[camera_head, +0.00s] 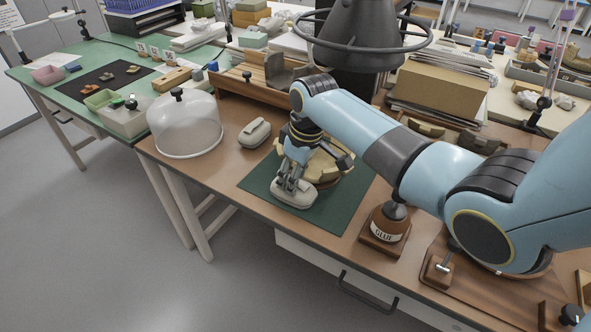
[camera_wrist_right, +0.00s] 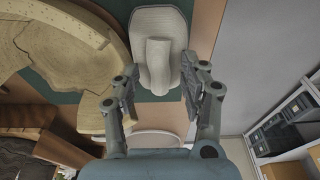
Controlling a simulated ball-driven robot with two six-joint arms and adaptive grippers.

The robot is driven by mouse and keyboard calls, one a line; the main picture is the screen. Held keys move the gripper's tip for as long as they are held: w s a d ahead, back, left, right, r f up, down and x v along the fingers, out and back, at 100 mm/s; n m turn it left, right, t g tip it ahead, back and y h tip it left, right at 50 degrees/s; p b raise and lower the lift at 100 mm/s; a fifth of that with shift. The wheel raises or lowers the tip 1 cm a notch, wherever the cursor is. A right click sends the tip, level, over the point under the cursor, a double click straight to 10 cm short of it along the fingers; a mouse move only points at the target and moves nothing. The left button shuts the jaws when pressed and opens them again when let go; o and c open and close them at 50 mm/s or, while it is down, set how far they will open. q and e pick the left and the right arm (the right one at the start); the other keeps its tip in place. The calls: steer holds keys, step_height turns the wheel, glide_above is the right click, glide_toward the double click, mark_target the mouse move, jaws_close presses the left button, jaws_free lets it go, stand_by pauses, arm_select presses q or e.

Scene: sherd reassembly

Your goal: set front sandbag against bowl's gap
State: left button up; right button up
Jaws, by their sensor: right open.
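The front sandbag (camera_head: 295,194), pale grey with a raised ridge, lies on the green mat (camera_head: 258,186) at the bowl's near side. The tan bowl (camera_head: 329,170) stands on the mat, partly hidden by my right gripper (camera_head: 292,167); its broken rim shows in the right wrist view (camera_wrist_right: 55,40). The gripper is open just over the front sandbag. In the wrist view the sandbag (camera_wrist_right: 158,25) lies ahead of the parted fingers (camera_wrist_right: 163,76), its ridge between them. Whether the sandbag touches the bowl, I cannot tell. My left gripper is out of view.
A second grey sandbag (camera_head: 254,133) lies left of the mat. A clear dome (camera_head: 184,128) stands at the table's left edge. A glue bottle (camera_head: 387,226) stands right of the mat.

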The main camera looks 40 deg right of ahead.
step_height(320, 180, up, 12)
steer(key=s, duration=0.2)
steer(key=shift+d, duration=0.4)
steer(key=shift+f, duration=0.15)
